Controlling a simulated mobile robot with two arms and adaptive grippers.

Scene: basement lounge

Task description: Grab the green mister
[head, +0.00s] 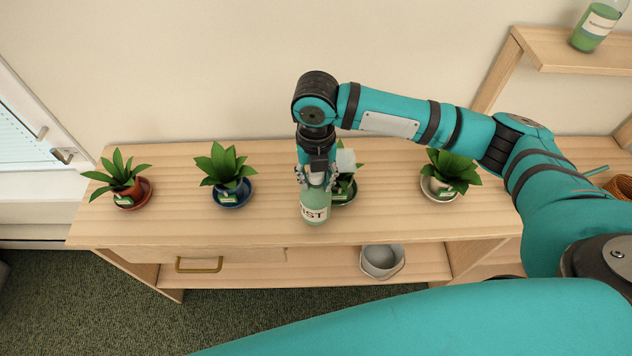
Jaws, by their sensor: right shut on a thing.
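The green mister (315,208) is a pale green bottle with a label that shows the letters "IST". It stands upright on or just over the wooden sideboard top (270,222), near the middle; I cannot tell if its base touches the wood. My right gripper (316,184) comes down from above and is shut on the mister's upper part. The fingers hide part of the mister's neck, and a pale head piece shows beside them. My left gripper is not in view.
Potted plants stand on saucers: a red pot (128,192), a blue pot (230,188), a partly hidden plant (345,190) close behind the mister, and a white pot (440,184). A grey bowl (382,260) sits on the lower shelf. A green bottle (594,28) stands on a wall shelf.

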